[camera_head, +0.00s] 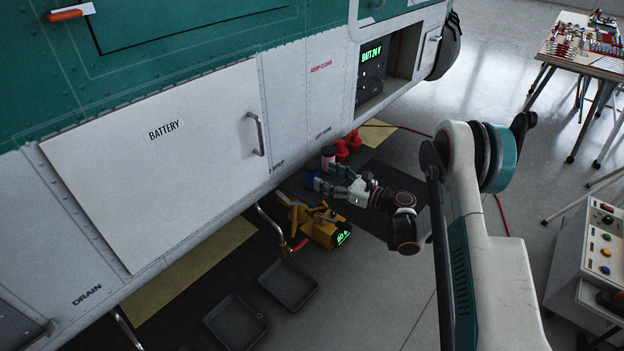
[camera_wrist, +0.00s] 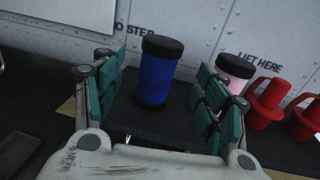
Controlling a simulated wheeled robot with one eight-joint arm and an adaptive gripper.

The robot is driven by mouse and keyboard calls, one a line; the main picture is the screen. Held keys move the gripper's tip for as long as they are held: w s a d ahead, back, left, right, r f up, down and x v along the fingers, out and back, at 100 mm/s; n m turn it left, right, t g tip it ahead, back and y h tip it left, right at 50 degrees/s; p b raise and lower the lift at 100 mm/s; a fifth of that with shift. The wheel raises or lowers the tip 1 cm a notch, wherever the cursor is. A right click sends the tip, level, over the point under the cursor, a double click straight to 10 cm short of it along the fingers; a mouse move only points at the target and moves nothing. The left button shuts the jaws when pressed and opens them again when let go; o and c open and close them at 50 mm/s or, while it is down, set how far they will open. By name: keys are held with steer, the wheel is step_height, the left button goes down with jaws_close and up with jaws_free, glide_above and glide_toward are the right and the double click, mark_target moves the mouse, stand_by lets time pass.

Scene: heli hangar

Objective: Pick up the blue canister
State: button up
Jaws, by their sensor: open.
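The blue canister (camera_wrist: 156,74) has a black lid and a black base band. It stands upright on a dark surface in the wrist view, close to the helicopter's white side. My gripper (camera_wrist: 162,92) is open, with its green finger pads to the left and right of the canister and visible gaps on both sides. In the head view the canister (camera_head: 311,181) is small and partly hidden, at the tips of my gripper (camera_head: 329,183).
A pink canister (camera_wrist: 235,67) with a black lid stands just beyond the right finger, then red objects (camera_wrist: 267,103). A yellow tool (camera_head: 322,229) and dark trays (camera_head: 288,285) lie on the floor nearby. The helicopter's white panel (camera_head: 160,150) rises close behind.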

mark_target(318, 175)
steer(key=shift+f+b+x, duration=0.2)
steer(key=shift+b+x, duration=0.5)
steer(key=shift+x, duration=0.85)
steer(key=shift+f+b+x, duration=0.2)
steer(key=shift+b+x, duration=0.45)
steer(key=shift+x, duration=0.9)
steer(key=c, duration=1.2)
